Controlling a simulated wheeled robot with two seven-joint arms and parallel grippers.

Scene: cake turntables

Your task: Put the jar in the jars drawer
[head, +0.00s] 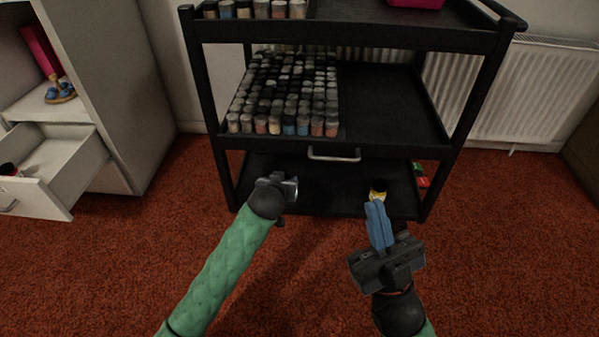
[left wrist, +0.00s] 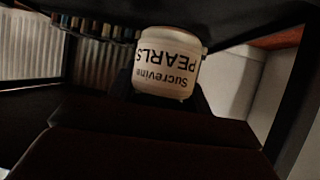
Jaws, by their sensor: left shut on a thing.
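A pale jar (left wrist: 167,65) with a "Sucrevine PEARLS" label, upside down in the picture, is between the fingers of my left gripper in the left wrist view. In the head view my left gripper (head: 279,186) is low in front of the black trolley, and the jar is hidden there. My right gripper (head: 378,222) has its blue fingers together and points toward the bottom shelf. An open white drawer (head: 62,165) is at the far left, with a small dark-topped item (head: 10,170) inside.
The black trolley (head: 400,110) holds many small jars (head: 290,95) on its middle shelf; the right part is bare. A yellow, dark-topped item (head: 378,190) is on the bottom shelf, just beyond my right gripper. A radiator (head: 530,95) is behind. Red carpet (head: 130,250) is clear between cabinet and trolley.

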